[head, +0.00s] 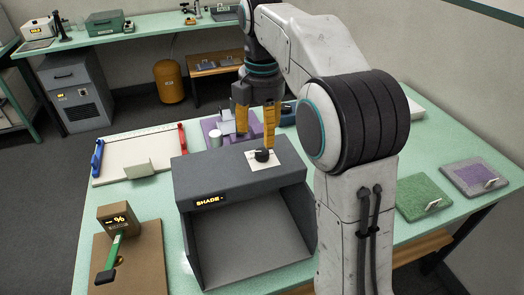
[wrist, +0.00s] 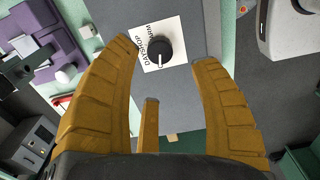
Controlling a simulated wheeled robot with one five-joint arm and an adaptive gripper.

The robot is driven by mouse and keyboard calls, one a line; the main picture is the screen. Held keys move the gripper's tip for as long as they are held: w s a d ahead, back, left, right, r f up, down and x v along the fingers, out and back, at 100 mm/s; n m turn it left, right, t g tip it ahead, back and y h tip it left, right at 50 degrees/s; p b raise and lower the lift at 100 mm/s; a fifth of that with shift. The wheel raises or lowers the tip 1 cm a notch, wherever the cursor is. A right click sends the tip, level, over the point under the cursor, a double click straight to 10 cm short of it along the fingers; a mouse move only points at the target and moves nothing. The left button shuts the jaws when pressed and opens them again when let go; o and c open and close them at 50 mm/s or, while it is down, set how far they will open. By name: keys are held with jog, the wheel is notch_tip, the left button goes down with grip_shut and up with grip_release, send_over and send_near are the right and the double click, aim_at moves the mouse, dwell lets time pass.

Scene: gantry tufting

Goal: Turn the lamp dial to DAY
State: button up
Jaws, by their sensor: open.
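The lamp dial (head: 262,155) is a round black knob on a white label on top of a grey shade box (head: 240,175). In the wrist view the dial (wrist: 159,50) shows a pale pointer mark towards the lower side of the picture. The label (wrist: 176,28) carries DAY, SHOP and a third word that I cannot read fully; DAY is at the lower left of the knob. My gripper (head: 256,117) is open above the dial, its yellow fingers apart from it. In the wrist view the knob lies between the fingertips, with nothing held.
The box front has a display reading "SHADE -" (head: 209,200) over an open bay. A purple block (head: 215,127) stands behind it. A brown stand with a % display (head: 118,217) and green handle is at left. Green and purple swatches (head: 424,197) lie at right.

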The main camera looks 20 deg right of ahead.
aim_at(262, 151)
jog(key=shift+f+b, duration=0.4)
jog(key=shift+f, duration=2.85)
grip_shut()
